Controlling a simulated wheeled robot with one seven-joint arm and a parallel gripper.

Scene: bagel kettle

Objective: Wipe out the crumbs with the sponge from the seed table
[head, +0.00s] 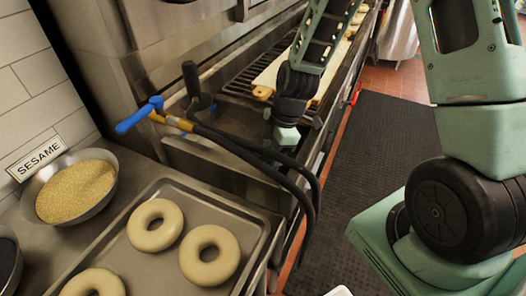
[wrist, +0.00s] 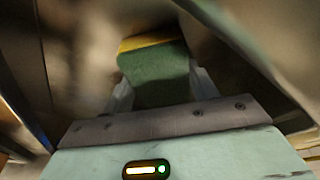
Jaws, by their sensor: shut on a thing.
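In the wrist view a green sponge (wrist: 160,75) with a yellow layer along its far edge sits between the pale fingers of my gripper (wrist: 162,88), which is shut on it. In the head view my gripper (head: 286,138) points down beside the steel unit, behind the black hoses. The sponge cannot be made out there. The steel counter with the seeds (head: 130,166) is at the left, apart from my gripper. No loose crumbs can be made out on its visible part.
A bowl of sesame (head: 77,190) and a tray (head: 243,213) with several bagels stand at the left. A blue-handled tap (head: 140,115) with black hoses (head: 245,150) lies between them and my arm. Behind is a grate with a board (head: 270,75).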

